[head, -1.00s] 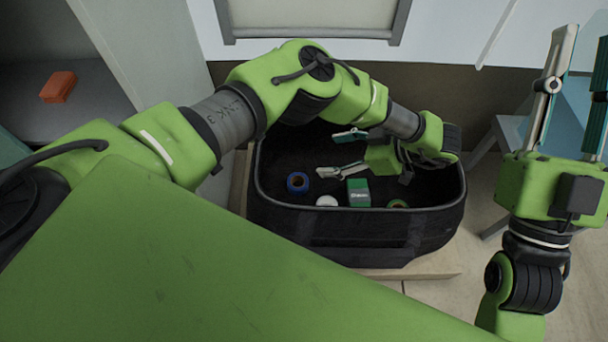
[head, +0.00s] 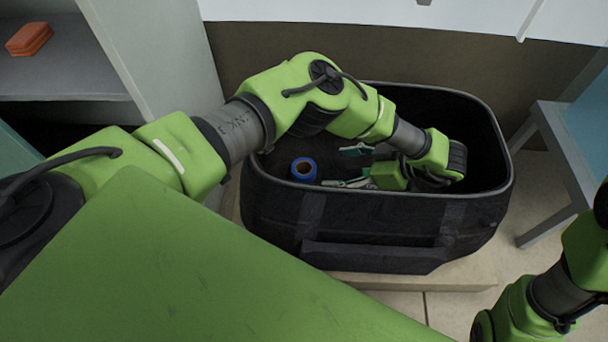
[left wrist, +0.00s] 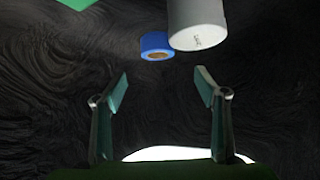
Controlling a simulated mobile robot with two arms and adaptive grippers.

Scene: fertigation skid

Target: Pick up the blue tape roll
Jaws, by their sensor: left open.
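The blue tape roll (head: 304,169) lies inside the black tool bag (head: 376,232), near its left side. It also shows in the left wrist view (left wrist: 157,45), beyond and between the fingertips, with a gap to them. My left gripper (head: 345,167) reaches into the bag from the right of the roll. Its two fingers are spread and empty, as the left wrist view shows (left wrist: 161,84). My right arm shows at the right edge, but its fingers are out of view.
A white cylinder (left wrist: 197,24) is right beside the roll in the left wrist view, and a green item (left wrist: 76,3) is at the top left. The bag's walls surround the left gripper. An orange-red block (head: 29,39) lies on a shelf; a grey-blue stool (head: 562,145) stands right.

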